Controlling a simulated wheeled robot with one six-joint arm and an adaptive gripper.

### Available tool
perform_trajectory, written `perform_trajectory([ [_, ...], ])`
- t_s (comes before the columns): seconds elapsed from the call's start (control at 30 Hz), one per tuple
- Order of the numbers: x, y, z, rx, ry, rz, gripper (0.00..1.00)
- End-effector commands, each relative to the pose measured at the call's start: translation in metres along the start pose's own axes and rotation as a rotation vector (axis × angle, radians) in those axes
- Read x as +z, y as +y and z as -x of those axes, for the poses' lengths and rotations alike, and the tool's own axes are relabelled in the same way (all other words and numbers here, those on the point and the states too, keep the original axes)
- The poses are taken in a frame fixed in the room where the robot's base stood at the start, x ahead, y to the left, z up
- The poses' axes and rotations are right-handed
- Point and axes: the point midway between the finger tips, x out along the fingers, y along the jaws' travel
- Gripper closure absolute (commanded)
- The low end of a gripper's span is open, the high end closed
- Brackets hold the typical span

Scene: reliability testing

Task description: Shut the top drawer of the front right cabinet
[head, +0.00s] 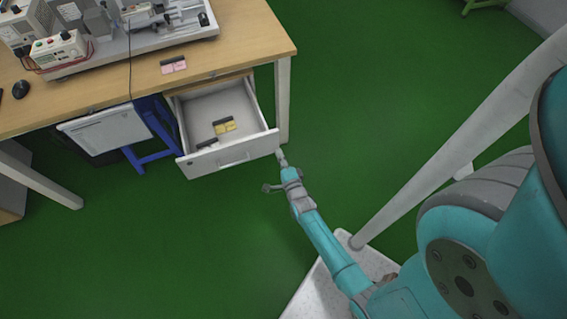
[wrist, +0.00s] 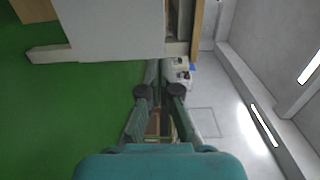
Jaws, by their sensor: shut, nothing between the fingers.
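The top drawer (head: 222,150) of the cabinet under the wooden table is pulled out. Its white front has a handle, and yellow and dark small items lie inside. My gripper (head: 282,157) is shut and empty, close to the right end of the drawer front. I cannot tell whether it touches the drawer. In the wrist view my gripper (wrist: 168,68) points at the edge of a large pale panel (wrist: 108,28), which seems to be part of the cabinet or drawer. The lower part of the cabinet is hidden by the drawer.
The wooden table (head: 235,45) holds instruments and a mouse. A table leg (head: 283,100) stands just right of the drawer. A blue stool (head: 155,130) and a white panel (head: 105,127) are left of it. Green floor (head: 370,70) is clear to the right.

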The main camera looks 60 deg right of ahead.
Motion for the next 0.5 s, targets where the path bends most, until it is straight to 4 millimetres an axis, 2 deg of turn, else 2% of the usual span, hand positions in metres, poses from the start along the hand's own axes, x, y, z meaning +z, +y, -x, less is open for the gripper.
perform_trajectory([
  [0.03,0.000,-0.001,-0.011,-0.002,0.001,0.000,1.00],
  [0.2,0.000,-0.001,-0.040,0.000,0.000,0.001,1.00],
  [0.5,-0.001,0.000,-0.070,0.002,0.001,0.002,1.00],
])
